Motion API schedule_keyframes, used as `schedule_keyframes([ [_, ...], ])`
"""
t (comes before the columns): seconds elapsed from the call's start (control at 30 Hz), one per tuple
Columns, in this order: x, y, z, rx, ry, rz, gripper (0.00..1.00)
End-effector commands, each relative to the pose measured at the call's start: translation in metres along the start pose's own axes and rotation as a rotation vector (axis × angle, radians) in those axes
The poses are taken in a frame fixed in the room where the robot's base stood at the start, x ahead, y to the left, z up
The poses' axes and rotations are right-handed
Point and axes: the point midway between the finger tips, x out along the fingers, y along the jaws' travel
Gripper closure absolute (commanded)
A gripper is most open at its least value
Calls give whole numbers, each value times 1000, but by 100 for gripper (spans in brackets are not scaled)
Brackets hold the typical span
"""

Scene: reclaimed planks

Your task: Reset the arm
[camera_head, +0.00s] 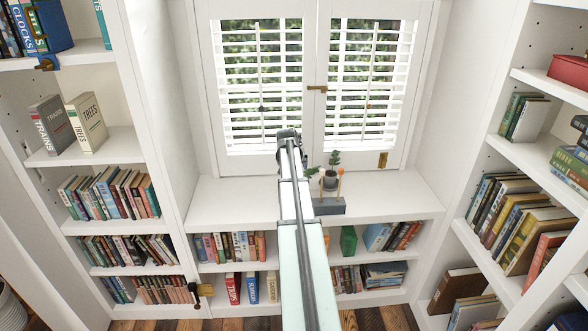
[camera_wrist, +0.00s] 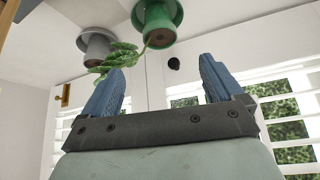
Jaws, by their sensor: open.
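My gripper (camera_wrist: 161,72) shows in the wrist view with its two blue fingers wide apart and nothing between them. In the head view my arm reaches up the middle toward the window, and I cannot make out the gripper there. The wrist view looks upside down: a green pot (camera_wrist: 158,24) and a grey pot (camera_wrist: 97,44) appear at the top, beyond the fingers, with green leaves near them. The fingers appear apart from both pots. In the head view the grey pot (camera_head: 329,181) with a small plant stands on the white ledge, right of my arm.
A grey block (camera_head: 328,206) with a thin orange-topped piece sits at the ledge's front. My arm hides part of the ledge (camera_head: 400,195), whose right end is clear. Shuttered windows (camera_head: 365,80) stand behind. Book-filled shelves flank both sides (camera_head: 110,195) (camera_head: 525,215) and run below the ledge.

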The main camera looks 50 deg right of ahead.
Motion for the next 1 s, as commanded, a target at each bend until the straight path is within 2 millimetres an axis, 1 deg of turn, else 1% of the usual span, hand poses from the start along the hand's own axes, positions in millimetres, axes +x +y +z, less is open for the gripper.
schedule_keyframes([
  [0.1,-8,0,0,0,1,0,6],
  [0.37,-10,-1,1,-1,-1,0,6],
  [0.47,-9,-10,10,-15,-9,-7,6],
  [0.53,-8,-24,26,-37,-23,-17,6],
  [0.57,-8,-33,35,-51,-32,-24,6],
  [0.67,-7,-67,76,-110,-67,-50,6],
  [0.7,-7,-83,96,-140,-83,-62,6],
  [0.77,-8,-106,126,-185,-108,-79,6],
  [0.8,-9,-120,146,-215,-126,-91,6],
  [0.87,-11,-140,177,-262,-152,-109,6],
  [0.9,-13,-153,198,-293,-169,-120,6],
  [0.97,-17,-171,229,-339,-194,-137,6],
  [1.0,-20,-181,250,-372,-210,-147,6],
])
